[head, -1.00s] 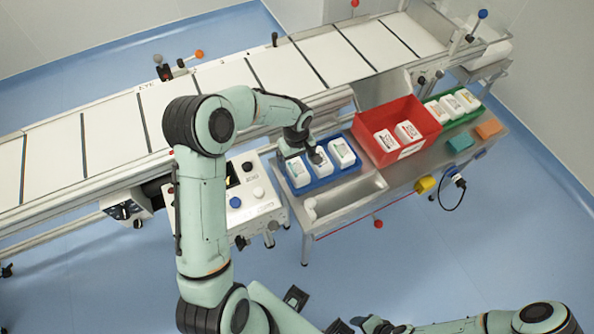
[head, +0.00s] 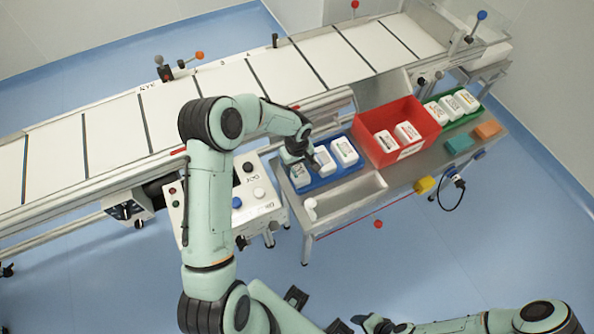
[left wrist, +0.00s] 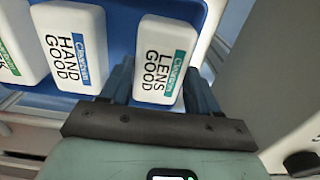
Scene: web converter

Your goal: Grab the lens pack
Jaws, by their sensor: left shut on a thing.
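The lens pack (left wrist: 160,62) is a white box labelled "LENS GOOD" with a teal strip. In the left wrist view it stands between the two fingers of my left gripper (left wrist: 158,84), which is shut on it. In the head view this gripper (head: 298,158) is at the left end of the blue tray (head: 327,180) and partly covers the leftmost white pack (head: 300,175). The pack appears to be still within the tray. My right gripper (head: 368,323) is low at the bottom edge, and its fingers are too unclear to judge.
A hand pack (left wrist: 74,47) stands close beside the lens pack, with another white pack beyond it. A red bin (head: 424,124) with white packs stands right of the blue tray, then a green tray (head: 468,116). A conveyor (head: 285,75) runs behind; a control box (head: 262,206) stands left.

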